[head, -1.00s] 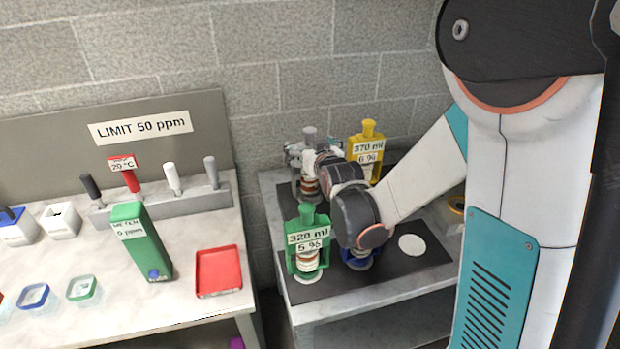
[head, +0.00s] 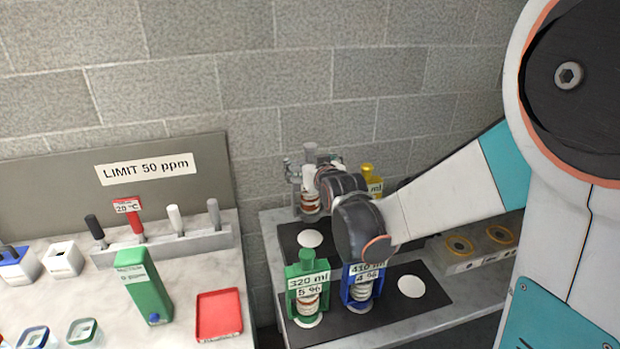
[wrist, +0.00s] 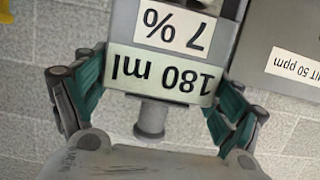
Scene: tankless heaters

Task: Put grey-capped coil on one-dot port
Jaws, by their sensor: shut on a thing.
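The grey-capped coil (head: 310,180) is at the back of the stand in the head view, clear of the dark mat, with a white disc (head: 311,238) bare below it. My gripper (head: 322,180) is shut on it, partly hidden behind my wrist. In the wrist view, the coil's label (wrist: 170,72) reads 180 ml, 7 %, upside down, and its grey cap (wrist: 151,117) sits between my gripper's green-padded fingers (wrist: 152,105). A grey block with round, yellow-ringed ports (head: 460,246) is at the right of the stand; I cannot make out dot marks.
A green coil (head: 306,285) and a blue coil (head: 363,285) stand at the front of the mat; a yellow one (head: 372,184) is behind my wrist. A white disc (head: 411,286) lies bare at right. The left bench holds a green meter (head: 143,285) and a red tray (head: 219,314).

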